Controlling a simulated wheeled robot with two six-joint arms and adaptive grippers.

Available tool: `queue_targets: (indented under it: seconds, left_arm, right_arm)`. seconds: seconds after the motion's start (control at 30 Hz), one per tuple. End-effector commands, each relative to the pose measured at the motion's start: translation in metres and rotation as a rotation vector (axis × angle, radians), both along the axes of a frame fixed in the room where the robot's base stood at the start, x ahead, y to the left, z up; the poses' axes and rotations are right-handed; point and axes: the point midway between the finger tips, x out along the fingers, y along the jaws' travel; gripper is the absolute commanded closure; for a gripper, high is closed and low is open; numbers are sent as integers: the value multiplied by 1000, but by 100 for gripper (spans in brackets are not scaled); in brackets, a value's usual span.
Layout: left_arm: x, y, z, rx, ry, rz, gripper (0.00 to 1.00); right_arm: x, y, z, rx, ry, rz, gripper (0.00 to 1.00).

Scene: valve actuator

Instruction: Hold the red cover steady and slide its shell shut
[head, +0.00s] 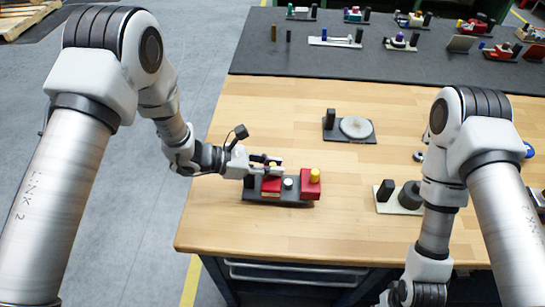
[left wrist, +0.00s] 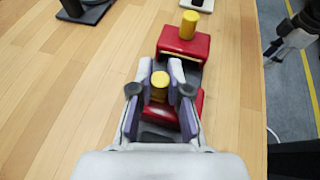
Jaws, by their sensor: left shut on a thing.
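A dark base (head: 290,200) lies on the wooden table and bears two red blocks, each with a yellow knob. My left gripper (head: 274,164) is over the left red block (head: 271,185); it also shows in the left wrist view (left wrist: 160,80). Its fingers are shut on that block's yellow knob (left wrist: 159,88), and they partly hide the block (left wrist: 184,110). The right red block (head: 310,188) stands apart at the other end, its yellow knob (head: 314,175) free; it also shows in the left wrist view (left wrist: 184,44). My right gripper (left wrist: 273,47) is off the table edge, too small to read.
A white round knob (head: 288,183) stands between the two red blocks. A dark plate with a pale disc (head: 356,127) lies behind, and a pale plate with dark cylinders (head: 385,206) is to the right. The table in front of the base is clear.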

Motion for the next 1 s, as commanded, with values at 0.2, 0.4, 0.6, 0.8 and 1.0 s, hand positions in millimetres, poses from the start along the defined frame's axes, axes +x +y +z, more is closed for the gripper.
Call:
queue_targets:
  seconds: [0.2, 0.4, 0.6, 0.8, 1.0]
  left_arm:
    - [0, 0, -13, -1, 2, 1, 100]
    - [0, 0, -15, -1, 1, 0, 100]
    - [0, 0, -15, -1, 1, 0, 100]
    - [0, 0, -17, -1, 0, 0, 100]
    - [0, 0, -20, -1, 0, 0, 100]
  right_arm:
    - [0, 0, 0, 0, 0, 0, 60]
    - [0, 0, 0, 0, 0, 0, 60]
    - [0, 0, 0, 0, 0, 0, 60]
    - [0, 0, 0, 0, 0, 0, 60]
    - [0, 0, 0, 0, 0, 0, 60]
